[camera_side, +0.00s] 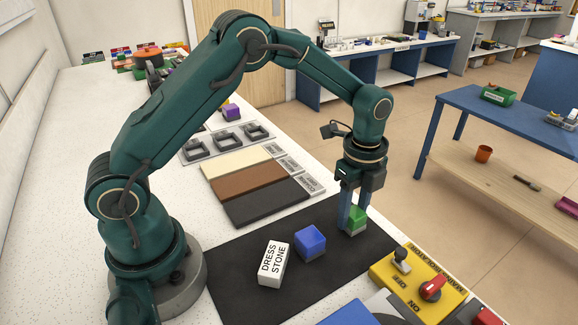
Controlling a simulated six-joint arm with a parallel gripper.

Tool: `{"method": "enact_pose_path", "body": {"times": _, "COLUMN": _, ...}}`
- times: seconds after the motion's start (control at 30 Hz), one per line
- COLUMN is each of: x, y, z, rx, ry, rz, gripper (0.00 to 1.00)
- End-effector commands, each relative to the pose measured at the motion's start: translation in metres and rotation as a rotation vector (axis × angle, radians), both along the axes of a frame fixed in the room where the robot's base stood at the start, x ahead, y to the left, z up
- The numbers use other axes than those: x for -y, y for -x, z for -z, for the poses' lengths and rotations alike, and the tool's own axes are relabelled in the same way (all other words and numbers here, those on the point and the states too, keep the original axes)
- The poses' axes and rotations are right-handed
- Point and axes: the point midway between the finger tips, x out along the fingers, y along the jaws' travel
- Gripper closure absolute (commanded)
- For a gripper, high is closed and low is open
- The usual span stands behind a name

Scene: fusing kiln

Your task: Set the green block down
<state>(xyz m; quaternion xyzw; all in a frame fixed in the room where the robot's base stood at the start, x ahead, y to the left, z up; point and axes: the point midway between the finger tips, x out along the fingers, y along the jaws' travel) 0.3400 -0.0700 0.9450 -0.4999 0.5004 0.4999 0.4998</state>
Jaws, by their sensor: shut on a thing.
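The green block (357,217) is between the blue fingers of my gripper (353,215), near the right edge of the black mat (236,262). My gripper points straight down and is shut on the block. A pale grey part shows just under the green; I cannot tell if it is part of the block or a separate piece. The near finger hides the block's left side. Whether its underside touches the mat is not clear.
A blue block (310,243) and a white "DRESS STONE" block (272,264) lie on the mat to the left. A yellow switch panel (388,274) stands close by at the lower right. White, brown and dark strips (250,182) lie behind the mat. The mat's left part is bare.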

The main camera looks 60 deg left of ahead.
Motion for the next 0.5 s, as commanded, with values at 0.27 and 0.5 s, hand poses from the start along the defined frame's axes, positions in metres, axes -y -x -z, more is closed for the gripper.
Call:
{"method": "enact_pose_path", "body": {"times": 0.27, "x": -0.0002, "y": -0.0002, "z": 0.0011, "rx": 0.001, "ry": 0.000, "rz": 0.000, "gripper": 1.00}}
{"method": "enact_pose_path", "body": {"times": 0.5, "x": -0.0002, "y": -0.0002, "z": 0.0027, "rx": 0.001, "ry": 0.000, "rz": 0.000, "gripper": 0.27}}
